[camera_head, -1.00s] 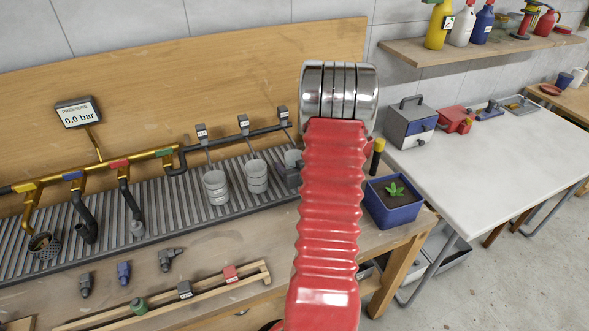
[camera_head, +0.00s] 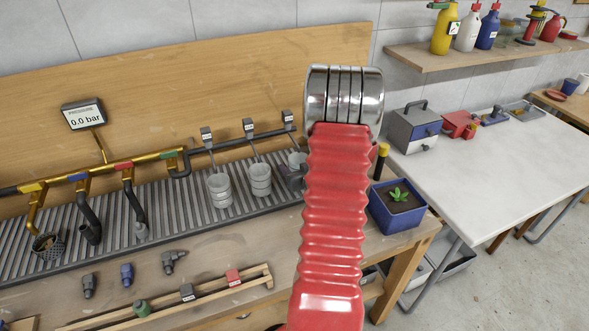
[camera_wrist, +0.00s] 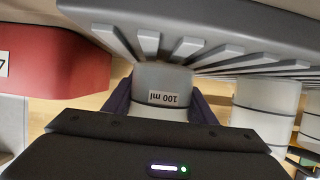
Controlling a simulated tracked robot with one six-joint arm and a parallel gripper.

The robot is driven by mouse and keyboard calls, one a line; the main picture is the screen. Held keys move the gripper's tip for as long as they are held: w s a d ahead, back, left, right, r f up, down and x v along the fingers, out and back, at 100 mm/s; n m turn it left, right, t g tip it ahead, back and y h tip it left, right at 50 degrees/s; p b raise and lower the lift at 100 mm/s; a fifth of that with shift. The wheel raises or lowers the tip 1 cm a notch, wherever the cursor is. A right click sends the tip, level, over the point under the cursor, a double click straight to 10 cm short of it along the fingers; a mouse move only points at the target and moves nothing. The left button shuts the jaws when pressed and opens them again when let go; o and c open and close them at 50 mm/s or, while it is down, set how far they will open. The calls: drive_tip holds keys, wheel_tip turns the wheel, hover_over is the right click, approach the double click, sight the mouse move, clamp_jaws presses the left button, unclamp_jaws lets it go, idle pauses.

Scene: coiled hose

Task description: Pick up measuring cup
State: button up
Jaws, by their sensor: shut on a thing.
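The measuring cup (camera_wrist: 162,78) is pale grey and marked "100 ml", its label upside down in the wrist view. My gripper (camera_wrist: 161,103) has its dark fingers on either side of this cup, shut on it. In the head view the cup (camera_head: 297,159) is the rightmost of three on the slatted grate, mostly hidden by my arm. Only a dark part of my gripper (camera_head: 291,178) shows there, beside the cup. I cannot tell whether the cup is clear of the grate.
Two other cups (camera_head: 219,191) (camera_head: 260,180) stand to the left under spouts. A blue planter (camera_head: 396,207) stands at the bench's right end. A wooden rack (camera_head: 160,312) with fittings lies in front. The white table (camera_head: 490,165) has free room.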

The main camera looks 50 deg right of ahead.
drive_tip(key=shift+r, duration=0.4)
drive_tip(key=shift+s+a+r, duration=0.1)
drive_tip(key=shift+s, duration=0.05)
drive_tip(key=shift+s+a, duration=1.5)
drive_tip(key=shift+s, duration=1)
drive_tip(key=shift+s+a, duration=1.45)
drive_tip(key=shift+s, duration=1.1)
drive_tip(key=shift+s+a, duration=1.5)
drive_tip(key=shift+s, duration=1)
